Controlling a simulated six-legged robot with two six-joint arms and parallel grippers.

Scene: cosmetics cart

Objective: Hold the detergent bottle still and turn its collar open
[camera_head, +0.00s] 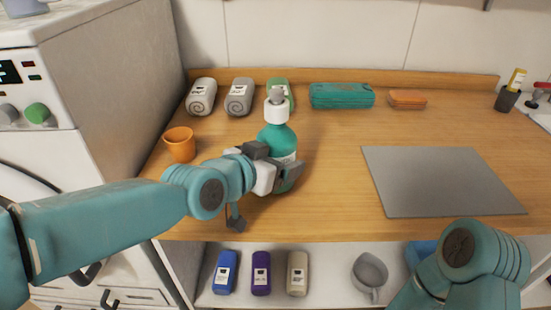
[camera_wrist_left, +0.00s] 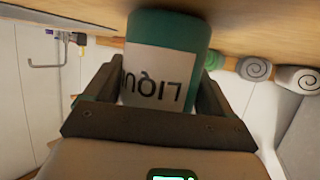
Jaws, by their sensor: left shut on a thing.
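My left gripper (camera_head: 286,172) is shut around the bottle's lower body. In the left wrist view the bottle (camera_wrist_left: 175,38) sits between the two fingers of the gripper (camera_wrist_left: 163,95), its white label facing the camera. My right arm shows at the lower right of the head view, but its gripper is not in view.
An orange cup (camera_head: 180,147) stands left of the bottle. A grey mat (camera_head: 440,182) lies at right. Several small bottles and a grey jug (camera_head: 368,274) sit on the shelf below.

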